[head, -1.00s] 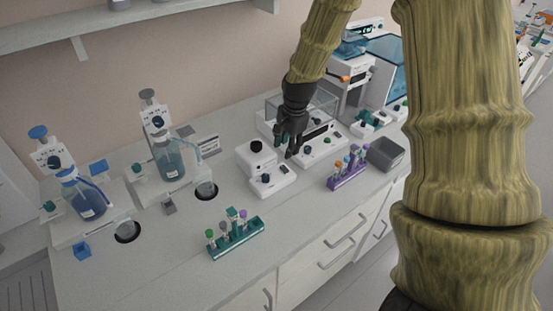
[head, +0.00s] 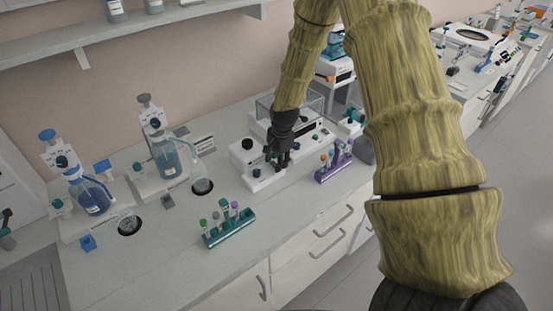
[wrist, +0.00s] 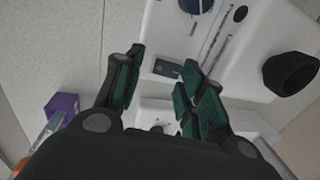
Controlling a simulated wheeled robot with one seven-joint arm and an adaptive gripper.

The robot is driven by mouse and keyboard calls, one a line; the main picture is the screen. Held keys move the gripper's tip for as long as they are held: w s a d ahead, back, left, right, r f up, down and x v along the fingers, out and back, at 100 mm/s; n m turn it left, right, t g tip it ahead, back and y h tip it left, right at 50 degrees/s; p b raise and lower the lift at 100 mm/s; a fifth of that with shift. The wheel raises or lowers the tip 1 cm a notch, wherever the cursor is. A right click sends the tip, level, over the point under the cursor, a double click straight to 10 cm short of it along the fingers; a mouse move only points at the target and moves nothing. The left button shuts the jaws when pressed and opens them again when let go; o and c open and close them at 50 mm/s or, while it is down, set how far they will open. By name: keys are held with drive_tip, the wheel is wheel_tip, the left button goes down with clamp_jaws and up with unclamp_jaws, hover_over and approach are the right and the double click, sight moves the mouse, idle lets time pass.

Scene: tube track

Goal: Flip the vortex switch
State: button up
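The vortex mixer (head: 243,157) is a white unit with a black cup on top, on the bench below the balance-like box. In the wrist view its white body (wrist: 225,65) fills the upper right, with the black cup (wrist: 290,74) at the right. A small dark rocker switch (wrist: 167,68) sits on its face, between my fingertips in the picture. My gripper (head: 278,160) is low over the mixer's front right part. In the wrist view my gripper (wrist: 164,60) is open with nothing between the fingers. Contact with the switch cannot be told.
A purple tube rack (head: 334,170) stands close to the right of my gripper, and a green tube rack (head: 228,227) is at the front left. Two bottle dispensers (head: 88,195) stand on the left. A white instrument (head: 308,140) is behind my gripper. The bench front between the racks is clear.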

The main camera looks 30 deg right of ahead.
drive_tip(key=shift+w+f, duration=0.75)
drive_tip(key=shift+s+r, duration=0.2)
drive_tip(key=shift+s, duration=0.1)
drive_tip(key=shift+c, duration=0.3)
drive_tip(key=shift+a, duration=0.1)
drive_tip(key=c, duration=0.7)
drive_tip(key=shift+g, duration=0.3)
drive_tip(key=shift+w+f+g, duration=0.1)
drive_tip(key=shift+w+g, duration=0.2)
drive_tip(key=shift+g, duration=0.7)
